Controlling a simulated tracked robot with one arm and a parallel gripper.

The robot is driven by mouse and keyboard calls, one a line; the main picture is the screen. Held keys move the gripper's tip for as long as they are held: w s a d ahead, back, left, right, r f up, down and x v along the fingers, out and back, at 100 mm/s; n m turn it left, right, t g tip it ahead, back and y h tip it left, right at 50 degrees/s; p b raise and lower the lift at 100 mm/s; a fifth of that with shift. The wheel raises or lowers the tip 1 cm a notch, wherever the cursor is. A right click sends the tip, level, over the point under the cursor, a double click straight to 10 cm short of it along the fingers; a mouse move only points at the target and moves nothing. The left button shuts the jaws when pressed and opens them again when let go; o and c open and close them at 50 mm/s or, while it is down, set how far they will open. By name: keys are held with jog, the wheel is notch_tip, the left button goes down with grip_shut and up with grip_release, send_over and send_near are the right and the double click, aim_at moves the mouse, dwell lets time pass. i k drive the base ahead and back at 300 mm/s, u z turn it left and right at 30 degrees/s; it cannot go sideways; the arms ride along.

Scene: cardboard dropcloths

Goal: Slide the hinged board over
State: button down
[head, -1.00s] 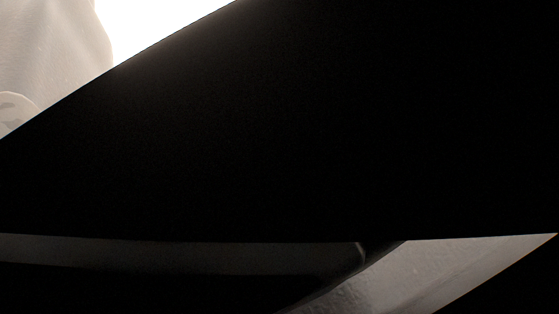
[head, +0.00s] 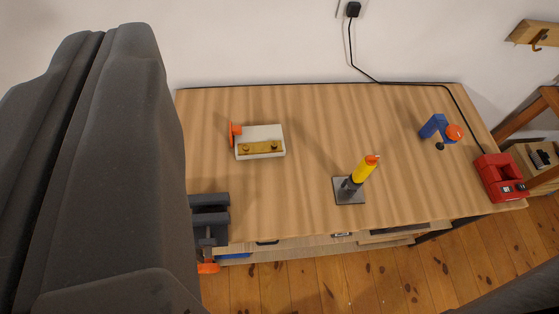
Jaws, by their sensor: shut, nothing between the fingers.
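I cannot make out a hinged board in the head view. My gripper (head: 106,38) shows as two long dark grey slabs lying close together at the left, with only a thin seam between them. It is large and near the camera, and hides the left part of the scene. Nothing shows held in it. A wooden workbench (head: 320,108) fills the middle of the view, right of the gripper.
On the bench are a cream box (head: 262,133), a yellow-topped tool (head: 363,170) on a dark plate, a blue tool (head: 434,126) and a red device (head: 497,176). A dark vise (head: 209,217) sits at its left end. Plank floor (head: 330,287) lies in front.

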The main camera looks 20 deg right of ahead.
aim_at(260, 139)
jog(key=z, duration=0.35)
jog(key=i, duration=1)
